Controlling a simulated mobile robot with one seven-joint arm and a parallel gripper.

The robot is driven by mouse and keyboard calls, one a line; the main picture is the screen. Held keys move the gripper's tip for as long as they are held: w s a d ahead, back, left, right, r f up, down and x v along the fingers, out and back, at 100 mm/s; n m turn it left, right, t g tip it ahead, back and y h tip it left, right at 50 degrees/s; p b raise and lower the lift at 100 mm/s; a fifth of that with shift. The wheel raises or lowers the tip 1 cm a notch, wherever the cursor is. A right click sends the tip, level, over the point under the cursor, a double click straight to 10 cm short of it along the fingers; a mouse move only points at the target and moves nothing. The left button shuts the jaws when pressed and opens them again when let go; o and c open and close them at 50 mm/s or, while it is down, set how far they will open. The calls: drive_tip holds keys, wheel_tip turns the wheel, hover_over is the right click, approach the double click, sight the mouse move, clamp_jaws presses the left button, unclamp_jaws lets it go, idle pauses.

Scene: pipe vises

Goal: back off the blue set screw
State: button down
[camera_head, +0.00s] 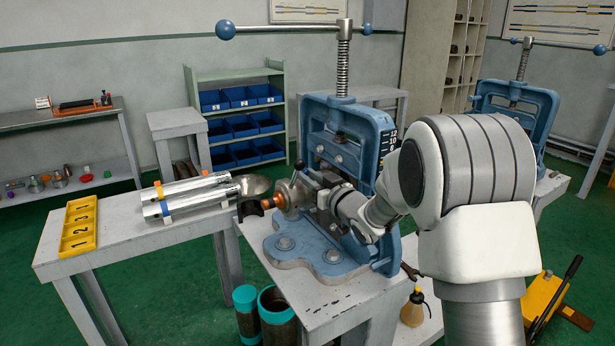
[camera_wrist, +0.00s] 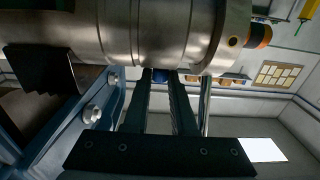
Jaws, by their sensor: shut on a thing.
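In the wrist view, the blue set screw (camera_wrist: 160,76) shows as a small blue piece under a shiny metal cylindrical fitting (camera_wrist: 150,30). My gripper (camera_wrist: 160,82) reaches up to it, with one dark finger on each side, shut on it. The fitting hides the screw's upper part. In the head view, my gripper (camera_head: 322,192) is at the blue pipe vise (camera_head: 379,130), beside the round metal fitting (camera_head: 291,193) with its copper-coloured end. The set screw cannot be made out there.
Shiny pipes (camera_head: 190,195) lie on the left bench by a yellow numbered tray (camera_head: 78,228). An oil bottle (camera_head: 413,310) stands low at the right. A second blue vise (camera_head: 545,105) is behind my arm. In the wrist view, a serrated jaw (camera_wrist: 42,68) and the vise frame are close at left.

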drive_tip(key=shift+w+d+r+n+g+y+p, duration=0.15)
drive_tip(key=shift+r+n+g+y+p, duration=0.1)
drive_tip(key=shift+n+g+y+p, duration=0.3)
drive_tip(key=shift+f+n+g+y, duration=0.15)
drive_tip(key=shift+n+g+y, duration=0.2)
drive_tip(key=shift+y, duration=0.2)
drive_tip(key=c, duration=1)
unclamp_jaws()
drive_tip(key=shift+f, duration=0.1)
drive_tip(key=p+v, duration=0.2)
drive_tip(key=v, duration=1.5)
drive_tip(key=shift+d, duration=0.15)
